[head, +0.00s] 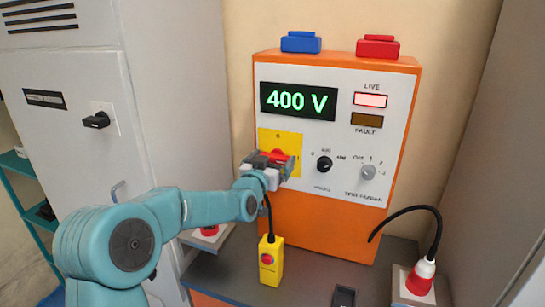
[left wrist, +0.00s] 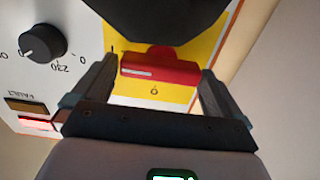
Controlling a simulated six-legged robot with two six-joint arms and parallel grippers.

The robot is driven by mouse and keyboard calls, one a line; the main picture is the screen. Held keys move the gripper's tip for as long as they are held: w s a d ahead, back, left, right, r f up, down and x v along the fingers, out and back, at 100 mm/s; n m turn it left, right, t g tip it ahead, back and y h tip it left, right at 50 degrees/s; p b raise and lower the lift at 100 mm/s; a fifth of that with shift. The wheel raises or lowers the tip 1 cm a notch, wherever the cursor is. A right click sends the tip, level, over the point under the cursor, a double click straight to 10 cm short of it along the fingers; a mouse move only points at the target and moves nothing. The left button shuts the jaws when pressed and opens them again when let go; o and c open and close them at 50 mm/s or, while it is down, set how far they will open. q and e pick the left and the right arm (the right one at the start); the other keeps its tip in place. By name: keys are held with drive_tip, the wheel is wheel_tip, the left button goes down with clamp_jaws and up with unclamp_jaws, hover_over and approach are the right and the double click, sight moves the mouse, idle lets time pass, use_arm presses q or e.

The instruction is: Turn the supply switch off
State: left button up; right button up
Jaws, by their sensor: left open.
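The supply switch is a red handle (head: 278,155) on a yellow plate (head: 268,138) at the left of the orange tester's front panel. In the left wrist view the red handle (left wrist: 160,70) lies level, its white line on the side toward the "I" mark; the "0" mark is a quarter turn away. My left gripper (head: 270,162) is at the switch, jaws open, with one finger at each end of the handle in the left wrist view (left wrist: 157,75). I cannot tell whether the fingers touch it. The display (head: 298,101) reads 400 V and the LIVE lamp (head: 370,100) is lit pale pink.
Two knobs (head: 324,164) (head: 368,172) sit right of the switch. A yellow pendant (head: 271,262) with a red button stands on the grey bench below. A red plug (head: 420,276) with a black cable is at right. A grey cabinet (head: 70,120) stands left.

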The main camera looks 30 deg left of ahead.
use_arm(q)
drive_tip(key=shift+w, duration=0.1)
drive_tip(key=c, duration=0.8)
drive_tip(key=shift+o, duration=0.2)
